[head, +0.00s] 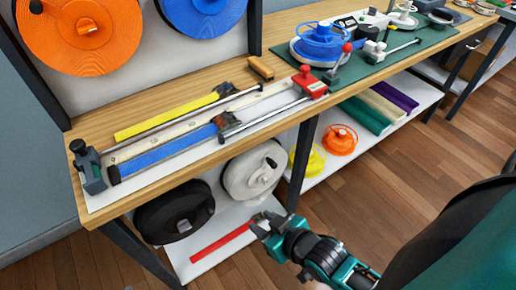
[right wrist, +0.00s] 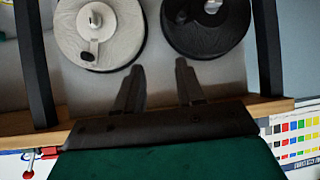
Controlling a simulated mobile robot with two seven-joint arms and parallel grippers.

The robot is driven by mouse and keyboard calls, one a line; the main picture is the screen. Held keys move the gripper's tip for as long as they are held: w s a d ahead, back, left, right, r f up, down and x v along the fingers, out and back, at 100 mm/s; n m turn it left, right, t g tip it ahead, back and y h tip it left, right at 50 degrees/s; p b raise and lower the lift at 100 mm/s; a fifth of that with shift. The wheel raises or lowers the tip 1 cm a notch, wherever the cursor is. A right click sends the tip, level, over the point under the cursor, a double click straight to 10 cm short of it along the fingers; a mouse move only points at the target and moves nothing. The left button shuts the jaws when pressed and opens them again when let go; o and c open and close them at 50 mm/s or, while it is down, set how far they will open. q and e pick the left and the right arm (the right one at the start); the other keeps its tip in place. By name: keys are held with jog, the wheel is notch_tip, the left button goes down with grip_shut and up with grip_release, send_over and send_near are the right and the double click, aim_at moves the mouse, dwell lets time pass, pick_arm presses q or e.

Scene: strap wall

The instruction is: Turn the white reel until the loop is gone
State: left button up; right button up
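The white reel (head: 240,180) hangs upright under the workbench, beside a black reel (head: 165,222). It has a dark rim and a small black crank knob (head: 271,162). In the right wrist view, the white reel (right wrist: 122,28) is at the upper left, with its knob (right wrist: 86,56) at its lower edge. My right gripper (head: 262,222) is below and in front of the white reel, apart from it. In the right wrist view its two fingers (right wrist: 159,67) are spread with nothing between them. I cannot make out a strap loop. My left gripper is not in view.
The wooden benchtop (head: 150,98) above carries a yellow strap (head: 165,117), a blue strap (head: 168,153) and metal rails. A red strip (head: 220,243) lies on the lower white shelf. The floor in front is clear.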

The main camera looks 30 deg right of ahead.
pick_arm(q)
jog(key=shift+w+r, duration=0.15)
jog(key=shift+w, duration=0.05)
pick_arm(e)
jog(key=shift+o, duration=0.9)
jog(key=shift+d+f, duration=0.2)
jog(key=shift+t, duration=0.3)
jog(key=d+b, duration=0.1)
jog(key=w+d+f+b, duration=0.1)
jog(key=d+f+b, duration=0.1)
jog(key=d, duration=0.1)
jog(key=shift+w, duration=0.4)
jog(key=t+h+b, duration=0.2)
jog(key=b, duration=0.3)
send_near(274, 165)
pick_arm(q)
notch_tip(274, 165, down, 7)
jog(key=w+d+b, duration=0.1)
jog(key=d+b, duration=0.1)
jog(key=b, duration=0.1)
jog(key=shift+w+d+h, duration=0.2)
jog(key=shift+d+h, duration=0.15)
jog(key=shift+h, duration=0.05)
pick_arm(e)
jog(key=x, duration=0.9)
jog(key=shift+w+f, duration=0.1)
jog(key=shift+w, duration=0.2)
